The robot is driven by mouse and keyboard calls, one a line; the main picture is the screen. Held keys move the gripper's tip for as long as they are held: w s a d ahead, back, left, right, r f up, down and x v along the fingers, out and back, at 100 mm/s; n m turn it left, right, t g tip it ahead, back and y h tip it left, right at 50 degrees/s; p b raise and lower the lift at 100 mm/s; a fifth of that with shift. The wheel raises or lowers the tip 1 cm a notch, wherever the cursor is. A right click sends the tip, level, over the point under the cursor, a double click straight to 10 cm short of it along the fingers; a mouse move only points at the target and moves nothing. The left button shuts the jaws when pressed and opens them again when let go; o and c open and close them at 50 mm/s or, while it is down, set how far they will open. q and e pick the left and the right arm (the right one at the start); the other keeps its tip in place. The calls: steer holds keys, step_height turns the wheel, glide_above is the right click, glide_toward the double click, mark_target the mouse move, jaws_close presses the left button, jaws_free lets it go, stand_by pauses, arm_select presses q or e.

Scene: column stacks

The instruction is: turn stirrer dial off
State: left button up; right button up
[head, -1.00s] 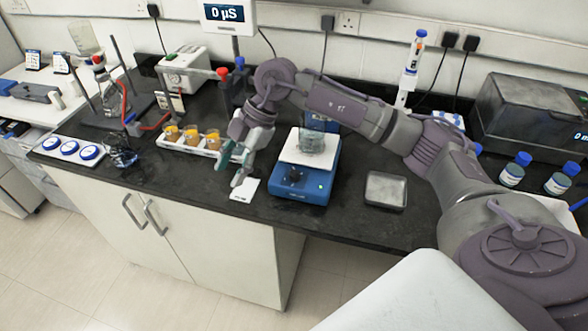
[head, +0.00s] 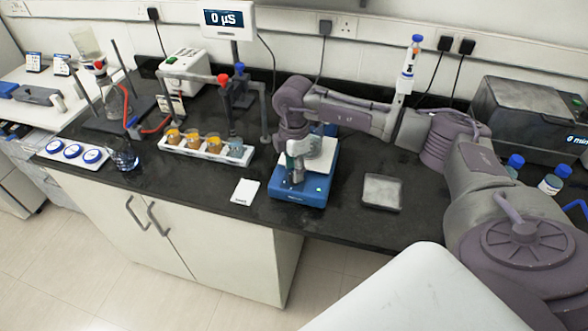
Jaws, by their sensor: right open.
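The blue stirrer (head: 313,194) with a white top plate (head: 325,158) stands on the black bench near its front edge. A small green light shows on its front right. My right gripper (head: 294,182) is in front of the stirrer's left front, with its fingers pointing down at the place of the dial. The gripper hides the dial, so I cannot tell the dial's setting or whether the fingers touch it. The right gripper is open. The beaker on the plate is mostly hidden behind my right arm. My left gripper is not in view.
A white card (head: 245,191) lies left of the stirrer, and a grey square tray (head: 382,192) lies to its right. A white rack (head: 206,150) of amber-filled vessels stands further left. Blue-capped bottles (head: 553,180) stand at the right. Bare bench lies around the card.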

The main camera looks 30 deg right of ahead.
steer(key=shift+f, duration=1.3)
jaws_close()
